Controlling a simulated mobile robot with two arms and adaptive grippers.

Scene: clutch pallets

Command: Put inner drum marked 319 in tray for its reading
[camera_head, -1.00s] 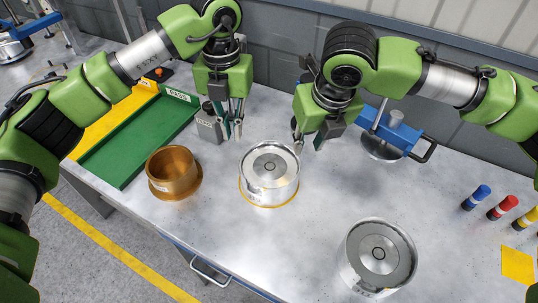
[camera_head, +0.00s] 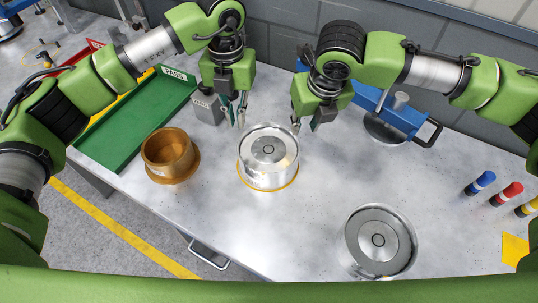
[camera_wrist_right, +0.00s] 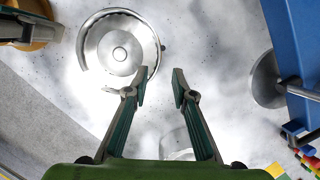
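A silver drum (camera_head: 268,172) with a yellow ring at its base stands upright mid-table; it also shows in the right wrist view (camera_wrist_right: 120,48). A second silver drum (camera_head: 380,240) stands at the front right. A brass-coloured drum (camera_head: 168,152) with a flange stands to the left. No number is readable on any drum. The green tray (camera_head: 130,128), labelled PASS, lies at the left. My left gripper (camera_head: 237,110) is open and empty behind the middle drum, to its left. My right gripper (camera_head: 306,122) is open and empty behind it, to its right; its parted fingers show in the wrist view (camera_wrist_right: 161,88).
A yellow tray (camera_head: 105,108) and a red tray (camera_head: 85,52) lie beyond the green one, partly hidden by my left arm. A grey labelled block (camera_head: 207,108) stands by the green tray. A blue fixture (camera_head: 405,118) and several markers (camera_head: 481,182) stand at the right. The front middle is clear.

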